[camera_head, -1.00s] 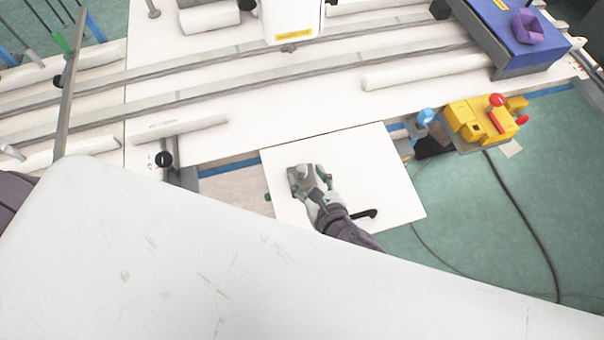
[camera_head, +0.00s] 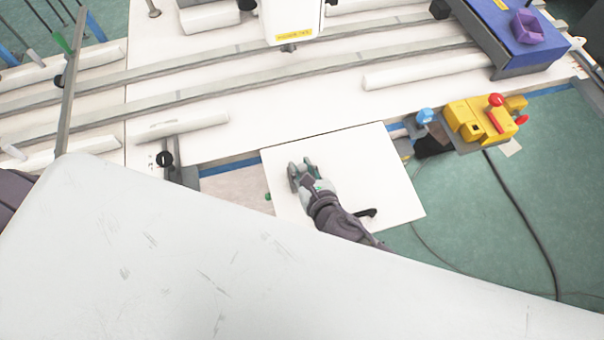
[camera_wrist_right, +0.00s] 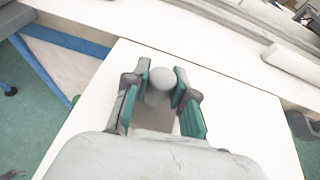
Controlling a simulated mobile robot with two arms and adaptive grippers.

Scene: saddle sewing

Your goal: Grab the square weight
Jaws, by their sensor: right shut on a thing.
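The square weight is grey, with a rounded knob (camera_wrist_right: 160,82) on top and a flat base (camera_wrist_right: 153,118), seen in the right wrist view. It is on the white board (camera_head: 375,160) at the front of the table. My right gripper (camera_head: 304,170) reaches over the board from below right in the head view. In the right wrist view its two green-lined fingers (camera_wrist_right: 161,88) are shut on the knob, one on each side. My wrist housing hides the near part of the base. I cannot tell whether the base touches the board. My left gripper is out of view.
A black handle (camera_head: 366,213) lies on the board, right of my right forearm. A yellow control box (camera_head: 470,122) with red knobs stands to the right. Long metal rails (camera_head: 250,73) cross the table behind. A large white surface (camera_head: 200,250) fills the foreground.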

